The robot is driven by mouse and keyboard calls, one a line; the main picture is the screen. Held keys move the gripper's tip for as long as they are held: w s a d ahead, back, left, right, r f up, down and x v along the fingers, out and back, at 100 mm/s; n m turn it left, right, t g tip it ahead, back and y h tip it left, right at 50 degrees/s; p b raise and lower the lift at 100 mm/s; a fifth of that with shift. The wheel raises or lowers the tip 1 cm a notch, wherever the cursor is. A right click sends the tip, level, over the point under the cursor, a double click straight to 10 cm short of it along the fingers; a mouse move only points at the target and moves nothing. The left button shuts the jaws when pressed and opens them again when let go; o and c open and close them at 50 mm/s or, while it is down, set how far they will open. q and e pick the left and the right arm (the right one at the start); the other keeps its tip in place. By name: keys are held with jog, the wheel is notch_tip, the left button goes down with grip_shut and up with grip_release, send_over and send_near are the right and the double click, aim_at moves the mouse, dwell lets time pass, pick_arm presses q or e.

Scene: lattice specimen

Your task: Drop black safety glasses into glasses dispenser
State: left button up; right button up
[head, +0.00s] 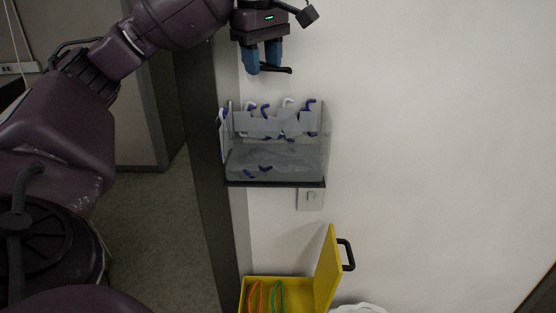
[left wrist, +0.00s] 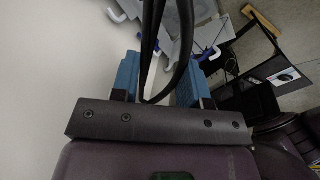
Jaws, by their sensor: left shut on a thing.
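My left gripper (head: 263,68) is shut on the black safety glasses (head: 277,70) and holds them above the clear glasses dispenser (head: 275,163) on the wall. In the left wrist view, the black temples of the glasses (left wrist: 153,45) run up between the blue fingers of my left gripper (left wrist: 158,80). The dispenser is an open-topped transparent box with several glasses with blue and white tips in it. The held glasses are apart from the box in the head view. My right gripper is not in view.
A yellow case (head: 326,270) with its lid raised and orange and green items inside stands below the dispenser. A light switch (head: 311,198) is on the white wall under the dispenser. A dark door frame (head: 205,150) runs down close on the left. The wall to the right is bare.

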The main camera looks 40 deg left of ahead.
pick_arm(q)
jog(key=shift+f, duration=0.85)
jog(key=o, duration=1.1)
jog(key=shift+o, duration=0.2)
jog(key=shift+r, duration=0.15)
jog(key=shift+s+d+r, duration=0.15)
jog(key=shift+s+r, duration=0.15)
jog(key=shift+r, duration=1.45)
jog(key=shift+s+d+r, duration=0.1)
jog(key=shift+s+r, duration=0.2)
jog(key=shift+r, duration=1.4)
jog(key=shift+s+d+r, duration=0.15)
jog(key=shift+s+r, duration=0.15)
jog(key=shift+r, duration=1.45)
